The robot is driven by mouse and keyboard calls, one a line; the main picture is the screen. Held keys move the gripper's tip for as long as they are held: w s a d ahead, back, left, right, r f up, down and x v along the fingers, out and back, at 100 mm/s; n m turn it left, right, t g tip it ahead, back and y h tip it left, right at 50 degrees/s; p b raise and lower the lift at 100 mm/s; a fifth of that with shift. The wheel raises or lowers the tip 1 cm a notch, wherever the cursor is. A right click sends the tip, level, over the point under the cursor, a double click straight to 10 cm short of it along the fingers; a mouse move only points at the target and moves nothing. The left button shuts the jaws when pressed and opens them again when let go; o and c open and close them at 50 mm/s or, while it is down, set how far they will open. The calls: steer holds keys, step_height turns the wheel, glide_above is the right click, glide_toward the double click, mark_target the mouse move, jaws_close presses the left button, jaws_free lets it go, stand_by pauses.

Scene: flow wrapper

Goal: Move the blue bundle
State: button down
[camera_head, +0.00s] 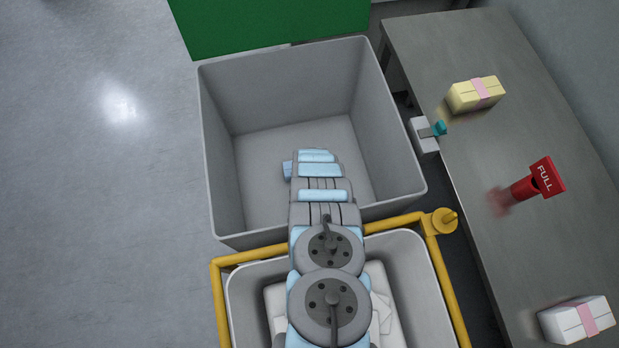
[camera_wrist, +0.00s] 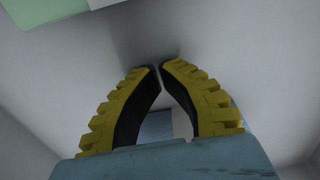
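A blue piece, likely the blue bundle (camera_head: 288,170), shows in the head view just left of my arm's far end, inside the large grey bin (camera_head: 230,215). My arm hides the rest of it. In the wrist view, part of the blue bundle (camera_wrist: 157,126) shows through the gap between my fingers, with a pale patch beside it. More blue shows past the right finger. My gripper (camera_wrist: 160,68) has its yellow-backed fingers closed until the tips almost meet. The bundle appears behind the fingers, with no clear grip on it. My arm hides the gripper in the head view.
A second bin (camera_head: 408,262) with white pieces stands nearer, inside a yellow frame (camera_head: 218,290). The grey table (camera_head: 490,130) at right holds a cream bundle (camera_head: 463,97), a white bundle (camera_head: 559,325) and a red FULL sign (camera_head: 538,180). A green panel (camera_head: 260,25) stands behind.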

steer(key=shift+f+b, duration=0.35)
steer(key=shift+f, duration=0.55)
steer(key=shift+w+a+r+b, duration=0.1)
steer(key=shift+w+a+b, duration=0.1)
steer(key=shift+w+b, duration=0.6)
steer(key=shift+w+a+r+b, duration=0.15)
steer(key=shift+w+b, duration=0.25)
steer(key=shift+w, duration=0.75)
